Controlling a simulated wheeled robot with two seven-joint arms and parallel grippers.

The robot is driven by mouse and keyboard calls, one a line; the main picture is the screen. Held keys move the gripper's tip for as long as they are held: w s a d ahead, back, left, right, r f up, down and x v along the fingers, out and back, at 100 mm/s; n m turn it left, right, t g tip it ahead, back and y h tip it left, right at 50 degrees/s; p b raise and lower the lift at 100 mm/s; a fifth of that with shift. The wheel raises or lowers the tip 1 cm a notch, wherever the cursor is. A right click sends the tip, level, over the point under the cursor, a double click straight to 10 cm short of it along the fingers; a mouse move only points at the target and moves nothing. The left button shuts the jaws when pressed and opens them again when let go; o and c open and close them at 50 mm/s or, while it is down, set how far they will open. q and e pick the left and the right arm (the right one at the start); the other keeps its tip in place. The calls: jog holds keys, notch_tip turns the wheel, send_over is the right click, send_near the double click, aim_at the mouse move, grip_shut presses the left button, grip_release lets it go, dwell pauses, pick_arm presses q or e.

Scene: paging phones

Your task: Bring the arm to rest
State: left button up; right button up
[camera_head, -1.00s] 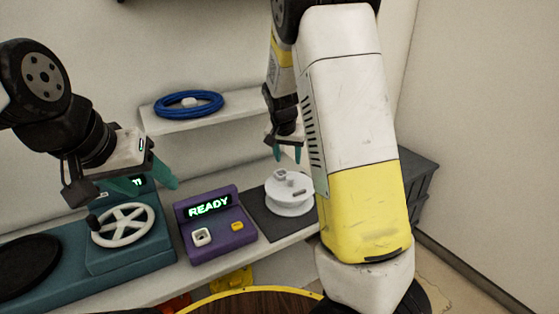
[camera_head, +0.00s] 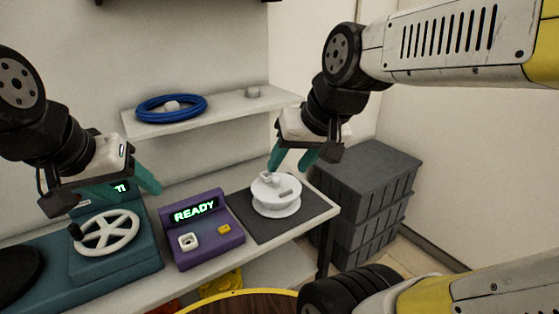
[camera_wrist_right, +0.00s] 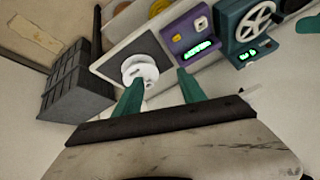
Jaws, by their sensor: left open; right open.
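My right gripper (camera_head: 292,160) is open and empty, with teal fingers, above and behind the white spool (camera_head: 276,196). The spool sits on a dark mat (camera_head: 243,218) on the bench. In the right wrist view the open right gripper (camera_wrist_right: 160,98) shows the spool (camera_wrist_right: 140,74) beyond its fingers, apart from them as far as I can tell. My left gripper (camera_head: 112,190) is open and empty in the head view, above the teal machine (camera_head: 130,250) with a white handwheel (camera_head: 107,233).
A purple box (camera_head: 207,240) reading READY stands between the teal machine and the mat. A blue coil (camera_head: 170,107) lies on the wall shelf (camera_head: 215,117). Dark grey crates (camera_head: 365,190) stand right of the bench. A round wooden top (camera_head: 250,305) is at the front.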

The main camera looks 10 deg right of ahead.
jog(key=shift+s+a, duration=0.15)
jog(key=shift+s, duration=0.9)
dwell(0.4)
